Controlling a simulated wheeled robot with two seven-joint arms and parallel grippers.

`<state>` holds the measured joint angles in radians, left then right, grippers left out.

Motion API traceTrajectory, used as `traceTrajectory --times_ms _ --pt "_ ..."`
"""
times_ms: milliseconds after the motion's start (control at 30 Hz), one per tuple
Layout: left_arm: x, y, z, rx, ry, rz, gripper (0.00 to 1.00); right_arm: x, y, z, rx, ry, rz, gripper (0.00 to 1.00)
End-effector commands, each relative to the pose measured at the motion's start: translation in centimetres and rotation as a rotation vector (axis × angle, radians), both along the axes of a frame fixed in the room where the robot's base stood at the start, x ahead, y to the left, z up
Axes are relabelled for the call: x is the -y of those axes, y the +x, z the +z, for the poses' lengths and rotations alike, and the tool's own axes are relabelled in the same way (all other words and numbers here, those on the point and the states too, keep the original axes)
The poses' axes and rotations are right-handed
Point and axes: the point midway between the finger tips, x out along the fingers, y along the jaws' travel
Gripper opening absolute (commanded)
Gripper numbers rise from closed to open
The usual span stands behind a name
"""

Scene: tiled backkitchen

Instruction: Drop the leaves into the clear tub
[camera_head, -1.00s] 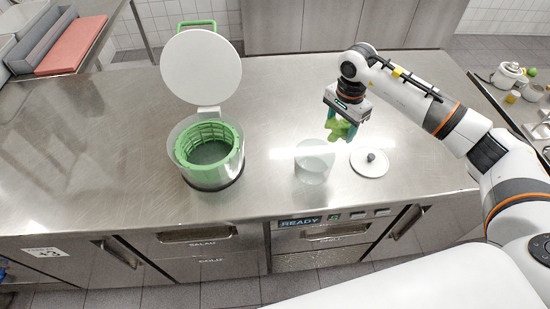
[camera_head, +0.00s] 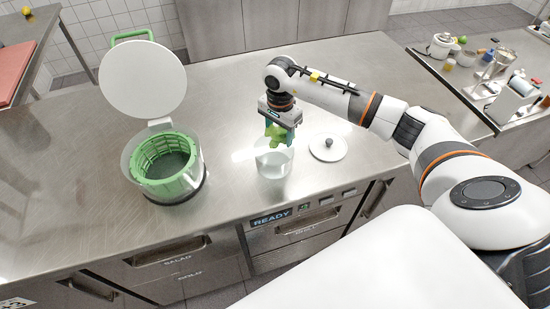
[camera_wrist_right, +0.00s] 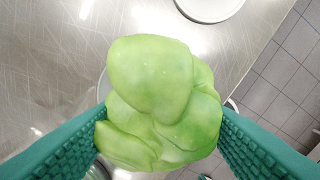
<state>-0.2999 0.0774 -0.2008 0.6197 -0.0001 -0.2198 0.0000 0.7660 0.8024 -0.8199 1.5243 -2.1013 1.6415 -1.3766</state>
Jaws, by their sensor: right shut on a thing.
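The green leaves (camera_head: 275,134) are a crumpled bunch held between the teal fingers of my right gripper (camera_head: 276,130). In the right wrist view the leaves (camera_wrist_right: 160,105) fill the space between both fingers and hide most of what lies below. The clear tub (camera_head: 272,165) stands on the steel counter right under the gripper. The leaves appear at or just above its rim; the exact height is hard to tell. Part of the tub's edge shows behind the leaves in the wrist view. My left gripper is in no view.
A white round lid with a dark knob (camera_head: 327,148) lies right of the tub. A salad spinner with a green basket (camera_head: 165,160) and raised white lid (camera_head: 143,80) stands to the left. The steel counter (camera_head: 60,170) is bare at far left. A cluttered side counter (camera_head: 480,75) is at right.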

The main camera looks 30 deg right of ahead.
Motion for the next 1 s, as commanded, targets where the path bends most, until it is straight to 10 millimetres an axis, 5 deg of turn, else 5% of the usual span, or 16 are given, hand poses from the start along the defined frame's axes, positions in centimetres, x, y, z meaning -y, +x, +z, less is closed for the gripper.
traceTrajectory --times_ms 167,200,333,733,1000 --pt "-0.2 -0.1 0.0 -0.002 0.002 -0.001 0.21 0.0 0.0 0.0 0.001 0.000 0.000 0.34" --pt "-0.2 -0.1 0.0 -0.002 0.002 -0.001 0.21 0.0 0.0 0.0 0.001 0.000 0.000 0.60" --pt "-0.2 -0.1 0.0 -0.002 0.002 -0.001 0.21 0.0 0.0 0.1 0.001 0.000 0.000 0.81" --pt "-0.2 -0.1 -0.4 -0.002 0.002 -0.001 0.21 0.0 0.1 0.7 0.003 0.001 0.000 0.82" --pt "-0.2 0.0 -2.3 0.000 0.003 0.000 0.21 0.1 0.2 5.8 0.008 -0.001 0.001 0.82"
